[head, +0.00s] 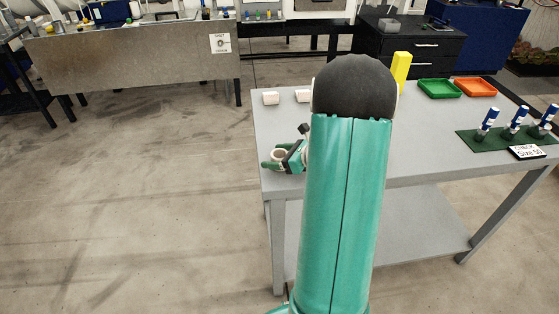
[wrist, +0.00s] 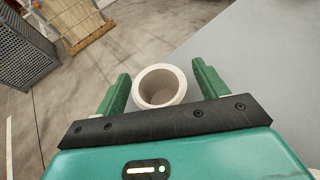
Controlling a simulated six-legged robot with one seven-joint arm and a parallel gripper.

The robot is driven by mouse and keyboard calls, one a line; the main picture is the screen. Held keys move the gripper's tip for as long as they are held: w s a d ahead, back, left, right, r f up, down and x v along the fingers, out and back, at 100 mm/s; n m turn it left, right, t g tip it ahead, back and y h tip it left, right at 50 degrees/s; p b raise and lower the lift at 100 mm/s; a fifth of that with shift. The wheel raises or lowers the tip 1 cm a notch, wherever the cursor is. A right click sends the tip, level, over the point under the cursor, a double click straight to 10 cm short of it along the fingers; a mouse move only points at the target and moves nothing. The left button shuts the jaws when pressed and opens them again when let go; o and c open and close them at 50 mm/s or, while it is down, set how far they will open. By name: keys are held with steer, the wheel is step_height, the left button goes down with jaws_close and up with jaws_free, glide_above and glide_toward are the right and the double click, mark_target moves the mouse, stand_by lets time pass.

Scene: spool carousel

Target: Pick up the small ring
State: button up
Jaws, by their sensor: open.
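A pale, hollow, short cylinder that looks like the small ring (wrist: 160,101) stands between my fingers in the wrist view, its round opening facing the camera. In the head view the ring (head: 279,154) is near the left edge of the grey table. My gripper (wrist: 161,76) is open, with one green finger on each side of the ring. A narrow gap shows on the left; the right finger is very close, and I cannot tell whether it touches. In the head view my gripper (head: 275,158) is partly hidden by my arm.
Two white cylinders (head: 270,98) (head: 303,95) stand at the table's back left. A yellow block (head: 402,68), a green tray (head: 438,89), an orange tray (head: 476,87) and a dark green mat (head: 473,141) with blue-and-white items are farther right. My arm hides the middle.

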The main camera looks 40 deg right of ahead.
steer(key=shift+w, duration=0.15)
steer(key=shift+c, duration=0.4)
steer(key=c, duration=1)
steer(key=shift+r, duration=0.1)
steer(key=shift+r, duration=0.25)
step_height(320, 180, up, 2)
steer(key=shift+r, duration=0.15)
steer(key=s+r, duration=0.3)
steer(key=s, duration=0.1)
steer(key=s+r, duration=0.3)
steer(key=s, duration=0.2)
steer(key=s+r, duration=0.3)
steer(key=s, duration=0.2)
steer(key=shift+d+r, duration=0.4)
